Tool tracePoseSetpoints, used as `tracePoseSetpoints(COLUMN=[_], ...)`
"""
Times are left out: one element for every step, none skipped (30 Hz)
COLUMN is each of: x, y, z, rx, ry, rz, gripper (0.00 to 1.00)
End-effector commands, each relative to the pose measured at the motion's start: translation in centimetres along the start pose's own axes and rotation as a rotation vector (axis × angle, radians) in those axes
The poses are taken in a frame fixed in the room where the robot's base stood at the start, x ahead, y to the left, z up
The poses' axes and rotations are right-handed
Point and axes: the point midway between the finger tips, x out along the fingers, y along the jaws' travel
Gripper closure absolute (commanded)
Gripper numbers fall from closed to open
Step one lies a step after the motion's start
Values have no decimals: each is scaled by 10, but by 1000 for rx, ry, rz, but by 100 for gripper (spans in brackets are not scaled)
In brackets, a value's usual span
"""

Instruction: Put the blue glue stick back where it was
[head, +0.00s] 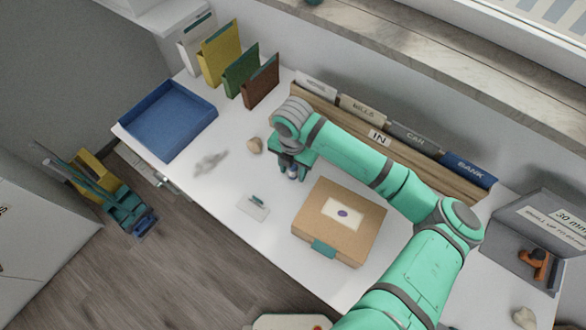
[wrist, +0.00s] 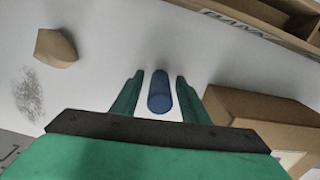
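The blue glue stick (wrist: 159,92) is between the two green fingers of my gripper (wrist: 158,97) in the wrist view. A strip of white desk shows on each side of the stick, so the fingers do not appear to touch it. In the head view my gripper (head: 292,168) points down at the desk, left of the cardboard box, and a small bit of the blue glue stick (head: 292,176) shows below it. The arm hides the rest. I cannot tell if the stick stands on the desk.
A cardboard box (head: 355,240) stands close on the right. A tan lump (head: 255,145), a grey smudge (head: 210,162) and a small card (head: 253,209) lie left. A wooden file rack (head: 460,186) runs behind. A blue tray (head: 168,118) and upright folders (head: 241,72) are far left.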

Motion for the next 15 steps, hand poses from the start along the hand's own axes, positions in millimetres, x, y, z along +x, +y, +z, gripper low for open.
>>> tracePoseSetpoints(x=[0,-1,-2,-4,-6,-9,-13,-17,-24,-30,-35,-44,-50,-56,-65], y=[0,0,0,0,0,0,0,0,0,0,0,1,0,1,1], z=[0,0,0,0,0,0,0,0,1,1,1,1,1,0,0], rx=[0,0,0,0,0,0,0,0,0,-1,-1,-1,-2,-3,-2], ry=[0,0,-1,-1,-2,-2,-2,-1,-3,-4,-3,-3,-3,-3,-3], rz=[0,0,0,0,0,1,1,1,2,1,1,2,1,2,2], gripper=[59,59,59,59,59,59,59,59,59,59,59,59,59,59,59])
